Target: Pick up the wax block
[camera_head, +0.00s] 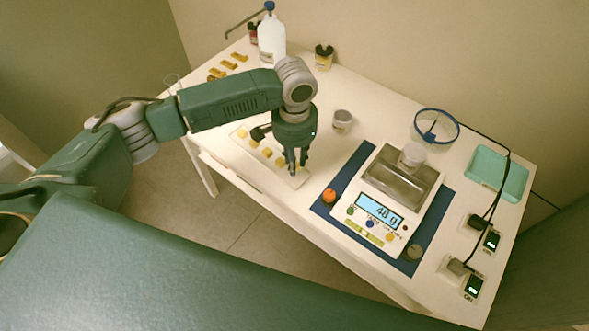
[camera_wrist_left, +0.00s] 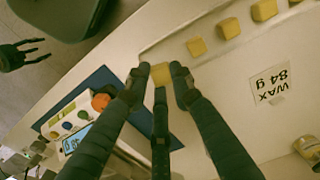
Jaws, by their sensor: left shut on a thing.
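A small yellow wax block (camera_wrist_left: 161,74) sits between the fingertips of my left gripper (camera_wrist_left: 161,78) in the wrist view. The fingers are shut on it at the end of the row on a white tray (camera_head: 299,181). In the head view my left gripper (camera_head: 297,168) points down at the tray's near right end, and its fingers hide the held block. Other wax blocks (camera_wrist_left: 196,47) stand in a row beside it and also show in the head view (camera_head: 267,153). My right gripper (camera_wrist_left: 38,50) shows at the wrist view's left edge, fingers apart and empty.
A scale (camera_head: 390,215) reading 48 g stands on a blue mat (camera_head: 325,208), with a jar (camera_head: 411,156) on its pan. A "WAX 84 g" label (camera_wrist_left: 271,84) lies by the tray. A cup (camera_head: 342,121), glass bowl (camera_head: 435,128) and teal tray (camera_head: 497,173) stand farther right.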

